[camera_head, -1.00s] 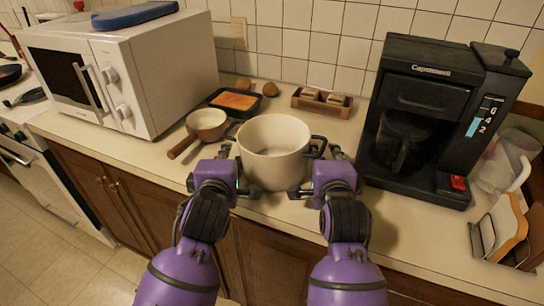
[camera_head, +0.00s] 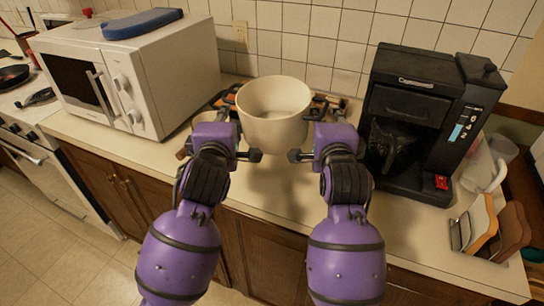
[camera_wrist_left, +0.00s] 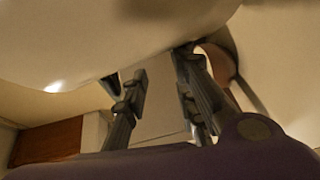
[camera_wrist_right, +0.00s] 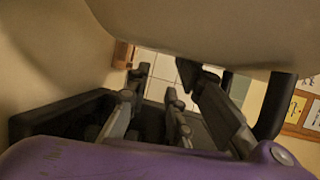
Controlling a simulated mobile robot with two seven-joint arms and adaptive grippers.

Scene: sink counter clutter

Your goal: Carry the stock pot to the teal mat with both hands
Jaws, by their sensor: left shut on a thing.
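The cream stock pot (camera_head: 274,118) is upright in the middle of the head view, raised above the counter. My left gripper (camera_head: 238,128) is at its left side, shut on its handle, which is mostly hidden. My right gripper (camera_head: 314,128) is at its right side, shut on the dark right handle. The pot's underside fills the top of the left wrist view (camera_wrist_left: 100,40) and the right wrist view (camera_wrist_right: 210,30). I cannot make out the teal mat in any view.
A white microwave (camera_head: 150,75) with a blue item (camera_head: 142,23) on top stands at left. A black coffee maker (camera_head: 420,120) stands close to the right arm. A saucepan and a wooden tray are partly hidden behind the pot and grippers. The front counter below the pot is clear.

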